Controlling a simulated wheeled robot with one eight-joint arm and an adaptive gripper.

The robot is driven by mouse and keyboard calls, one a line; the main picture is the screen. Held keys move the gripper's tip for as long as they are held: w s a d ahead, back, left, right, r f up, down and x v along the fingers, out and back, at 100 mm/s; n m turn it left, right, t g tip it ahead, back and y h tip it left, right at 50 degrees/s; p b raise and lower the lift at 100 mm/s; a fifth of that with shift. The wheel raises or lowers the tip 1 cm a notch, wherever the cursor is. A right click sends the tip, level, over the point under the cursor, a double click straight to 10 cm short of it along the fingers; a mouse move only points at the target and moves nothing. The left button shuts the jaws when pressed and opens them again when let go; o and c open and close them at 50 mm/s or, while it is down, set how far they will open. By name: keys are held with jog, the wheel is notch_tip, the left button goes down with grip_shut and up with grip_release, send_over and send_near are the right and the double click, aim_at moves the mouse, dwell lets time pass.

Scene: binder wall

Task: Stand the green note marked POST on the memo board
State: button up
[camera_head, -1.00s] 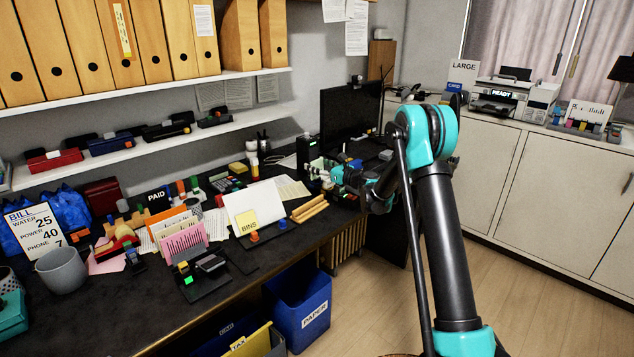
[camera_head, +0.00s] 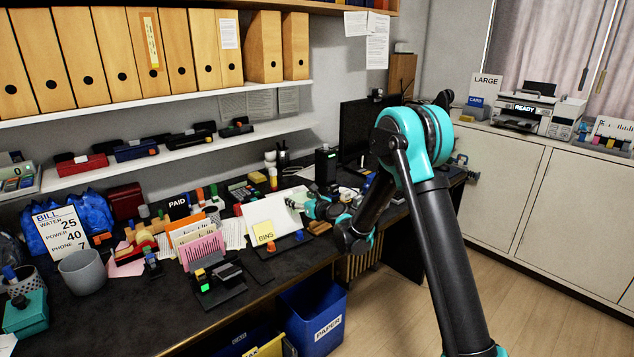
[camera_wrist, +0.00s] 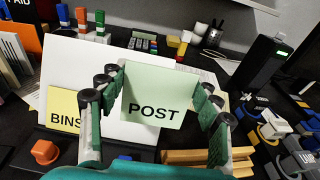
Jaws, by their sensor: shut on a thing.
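The green note marked POST (camera_wrist: 154,94) is upright between the fingers of my gripper (camera_wrist: 158,112) in the wrist view, its lettering facing the camera. My gripper is shut on the note's side edges. The white memo board (camera_wrist: 66,66) stands behind and to the left of the note, which overlaps the board's right part in the picture. I cannot tell whether the note touches the board. A yellow note marked BINS (camera_wrist: 63,108) stands at the board's lower left. In the head view my gripper (camera_head: 303,205) is at the right side of the memo board (camera_head: 272,209).
An orange knob (camera_wrist: 44,151) sits before the board. Wooden strips (camera_wrist: 190,157) lie low at the right. A black device with a green light (camera_wrist: 258,66) and several blocks stand further right. In the head view, a letter holder (camera_head: 190,238) stands left of the board.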

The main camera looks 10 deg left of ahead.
aim_at(287, 217)
jog(key=shift+s+a+f+h, duration=0.15)
jog(key=shift+s+a, duration=0.25)
jog(key=shift+s, duration=0.35)
jog(key=shift+s+a+f+h, duration=0.15)
jog(key=shift+s+a, duration=0.25)
jog(key=shift+s, duration=0.3)
jog(key=shift+w+a+f, duration=0.35)
jog(key=shift+a+f, duration=0.05)
jog(key=shift+f, duration=0.7)
jog(key=shift+w+a+f, duration=0.35)
jog(key=shift+w+f, duration=0.05)
jog(key=shift+f, duration=0.65)
jog(key=shift+w+a+f, duration=0.35)
jog(key=shift+a+f, duration=0.05)
jog(key=shift+f, duration=0.7)
jog(key=shift+a+f, duration=0.1)
jog(key=shift+f, duration=0.25)
jog(key=shift+s+d+f, duration=0.2)
jog(key=shift+d+f, duration=0.1)
jog(key=shift+f, duration=0.3)
jog(key=o, duration=0.8)
jog(key=shift+o, duration=0.4)
